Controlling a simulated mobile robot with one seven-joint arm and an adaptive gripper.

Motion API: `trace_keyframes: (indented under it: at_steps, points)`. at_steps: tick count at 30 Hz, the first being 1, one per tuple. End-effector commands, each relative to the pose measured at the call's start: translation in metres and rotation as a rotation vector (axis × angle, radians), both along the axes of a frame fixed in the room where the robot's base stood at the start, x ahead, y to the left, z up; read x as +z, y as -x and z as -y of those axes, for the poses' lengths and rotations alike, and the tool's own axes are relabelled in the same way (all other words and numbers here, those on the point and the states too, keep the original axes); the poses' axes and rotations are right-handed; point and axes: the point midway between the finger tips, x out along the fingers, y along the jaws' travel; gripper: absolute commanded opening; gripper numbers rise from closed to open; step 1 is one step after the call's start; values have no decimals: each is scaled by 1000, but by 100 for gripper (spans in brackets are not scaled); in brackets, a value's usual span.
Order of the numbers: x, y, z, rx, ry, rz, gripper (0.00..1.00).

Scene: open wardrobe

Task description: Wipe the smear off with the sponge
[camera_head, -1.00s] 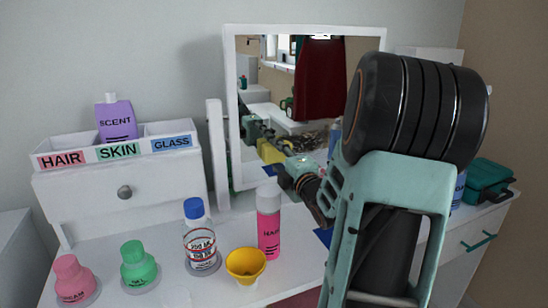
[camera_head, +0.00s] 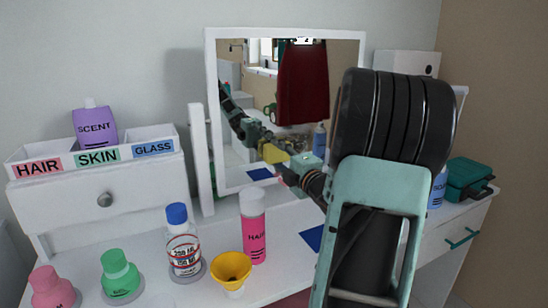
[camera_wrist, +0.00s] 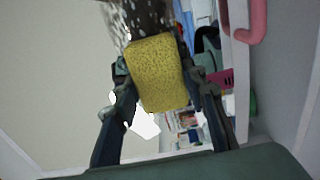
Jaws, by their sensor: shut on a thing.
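The yellow sponge (camera_head: 273,153) is held in front of the mirror (camera_head: 211,110). It also fills the middle of the wrist view (camera_wrist: 157,75). My gripper (camera_wrist: 158,82) is shut on the sponge, with one finger on each side. In the head view my gripper (camera_head: 285,158) reaches in from the right, and its reflection lies up and left of it. A grey-brown mottled smear (camera_head: 296,139) shows on the mirror just right of and above the sponge. In the wrist view the dark speckled smear (camera_wrist: 138,18) lies just beyond the sponge. I cannot tell whether the sponge touches the glass.
A pink hair bottle (camera_head: 253,230), a yellow cup (camera_head: 231,268), a blue-capped bottle (camera_head: 183,240) and a green bottle (camera_head: 119,271) stand in front. A labelled organiser (camera_head: 165,133) holds a purple scent bottle (camera_head: 95,125). A teal case (camera_head: 468,178) sits far right.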

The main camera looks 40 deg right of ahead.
Motion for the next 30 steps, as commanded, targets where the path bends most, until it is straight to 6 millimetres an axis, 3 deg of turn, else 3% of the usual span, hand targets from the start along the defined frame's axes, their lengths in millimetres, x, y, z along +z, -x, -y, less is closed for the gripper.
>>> trace_keyframes:
  at_steps: [30]
  points:
    - [1,15,67,-7,0,2,19]
